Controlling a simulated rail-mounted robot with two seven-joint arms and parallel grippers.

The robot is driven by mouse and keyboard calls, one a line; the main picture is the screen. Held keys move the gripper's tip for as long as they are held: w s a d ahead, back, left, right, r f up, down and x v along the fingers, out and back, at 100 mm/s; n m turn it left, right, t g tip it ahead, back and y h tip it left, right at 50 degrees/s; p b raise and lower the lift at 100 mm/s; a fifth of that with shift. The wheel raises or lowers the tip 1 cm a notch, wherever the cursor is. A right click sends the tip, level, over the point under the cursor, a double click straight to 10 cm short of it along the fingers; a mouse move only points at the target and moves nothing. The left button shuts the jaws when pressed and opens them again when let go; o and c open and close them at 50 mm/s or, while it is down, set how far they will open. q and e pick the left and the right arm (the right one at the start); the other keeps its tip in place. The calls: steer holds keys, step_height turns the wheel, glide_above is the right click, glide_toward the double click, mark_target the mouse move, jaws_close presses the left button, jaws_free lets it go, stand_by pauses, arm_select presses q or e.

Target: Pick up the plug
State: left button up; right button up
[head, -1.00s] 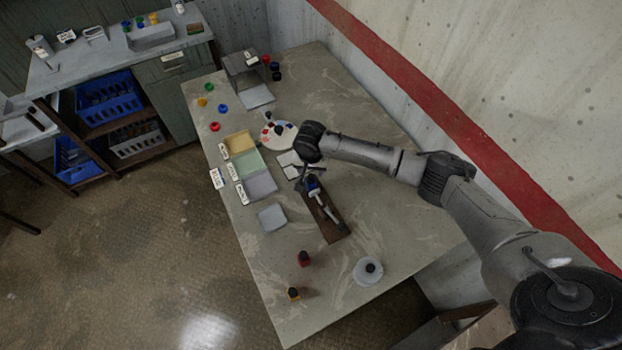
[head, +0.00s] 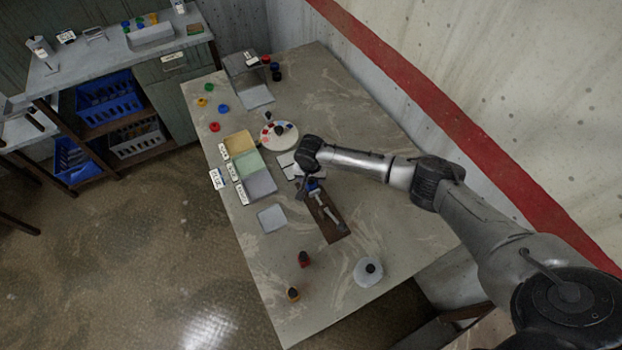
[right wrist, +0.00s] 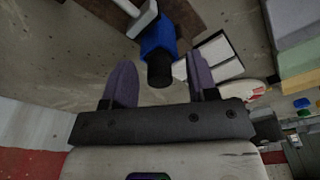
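A blue block with a black round end (right wrist: 158,52), which I take to be the plug, joins a pale bar in the right wrist view. In the head view this blue piece (head: 314,186) lies at the upper end of a brown board (head: 333,229) on the table. My right gripper (right wrist: 160,84) is open, its two purple fingers wide apart. The black end shows between the fingertips, with a gap on both sides. In the head view my right gripper (head: 304,180) is close to the blue piece, partly hidden by my wrist. My left gripper is out of view.
White plates (right wrist: 212,58) lie beside the blue piece. A round dial plate (head: 286,138), coloured trays (head: 262,184), a grey square (head: 272,218) and a white disc with a black knob (head: 368,272) stand around it. The table's right part is clear.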

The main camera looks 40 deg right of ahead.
jaws_close()
stand_by(0.5)
